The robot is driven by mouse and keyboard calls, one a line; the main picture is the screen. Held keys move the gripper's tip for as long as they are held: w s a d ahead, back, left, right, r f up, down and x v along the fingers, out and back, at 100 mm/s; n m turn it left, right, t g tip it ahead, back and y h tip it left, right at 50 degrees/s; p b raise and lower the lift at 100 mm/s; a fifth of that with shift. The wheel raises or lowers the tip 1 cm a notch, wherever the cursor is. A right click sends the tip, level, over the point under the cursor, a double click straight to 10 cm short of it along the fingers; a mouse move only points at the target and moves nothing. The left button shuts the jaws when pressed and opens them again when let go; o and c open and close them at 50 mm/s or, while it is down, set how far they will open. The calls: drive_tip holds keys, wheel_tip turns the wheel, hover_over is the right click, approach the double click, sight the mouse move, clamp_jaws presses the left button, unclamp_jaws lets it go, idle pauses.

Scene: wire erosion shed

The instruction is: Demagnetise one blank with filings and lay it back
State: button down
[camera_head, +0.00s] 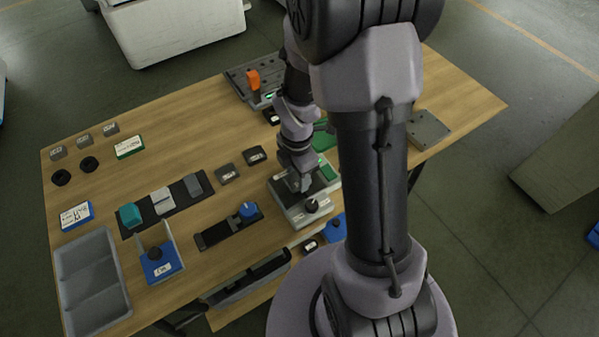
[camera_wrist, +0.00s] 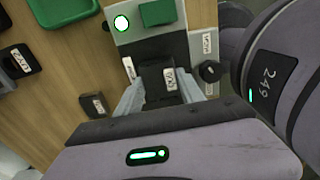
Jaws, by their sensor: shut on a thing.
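My gripper (camera_head: 299,185) is low over a grey bench unit (camera_head: 308,215) with a dark top and a black knob. In the wrist view my gripper (camera_wrist: 160,98) is shut on a dark labelled blank (camera_wrist: 155,76), with a finger on either side. The blank is over the unit's dark top plate (camera_wrist: 147,50); I cannot tell whether it touches it. The unit has a lit white lamp (camera_wrist: 121,22), a green block (camera_wrist: 158,12) and a black knob (camera_wrist: 210,72). Other dark labelled blocks (camera_head: 228,172) (camera_head: 254,155) lie left of the unit. No filings can be made out.
A grey compartment tray (camera_head: 64,285) and a blue holder (camera_head: 160,265) stand at the front left. A black strip with teal and grey blocks (camera_head: 162,201) and a blue-knobbed slide (camera_head: 230,228) lie between. A dark plate with an orange part (camera_head: 252,80) is behind.

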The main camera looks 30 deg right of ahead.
sight(280, 192)
drive_tip(key=shift+a, duration=1.35)
drive_tip(key=shift+a, duration=1.4)
wheel_tip(280, 192, up, 8)
drive_tip(key=p, duration=0.6)
drive_tip(key=shift+f, duration=0.25)
